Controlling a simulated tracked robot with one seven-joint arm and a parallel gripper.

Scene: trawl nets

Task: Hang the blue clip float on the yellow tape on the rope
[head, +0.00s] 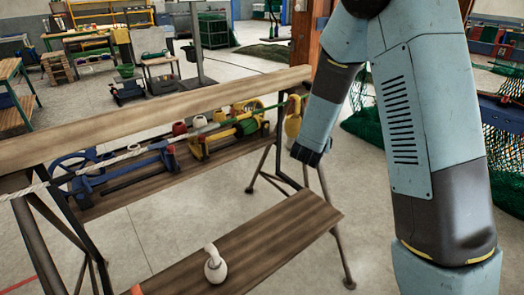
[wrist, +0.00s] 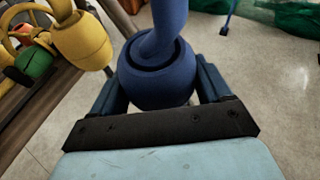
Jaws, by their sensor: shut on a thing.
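My gripper (head: 307,157) hangs at the right end of the trestle frame, pointing down. In the wrist view its two fingers (wrist: 160,88) are shut around the round body of the blue clip float (wrist: 155,76), whose curved neck rises out of the top of the picture. The head view does not show the float clearly behind my gripper. The rope (head: 22,192) runs from the left edge up to the right along the frame. I cannot make out the yellow tape on it for sure. The held float appears apart from the rope.
A yellow float (head: 293,124) hangs at the rope's right end, close left of my gripper; it also shows in the wrist view (wrist: 82,40). Blue and yellow gear sits on the shelf behind the rope.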

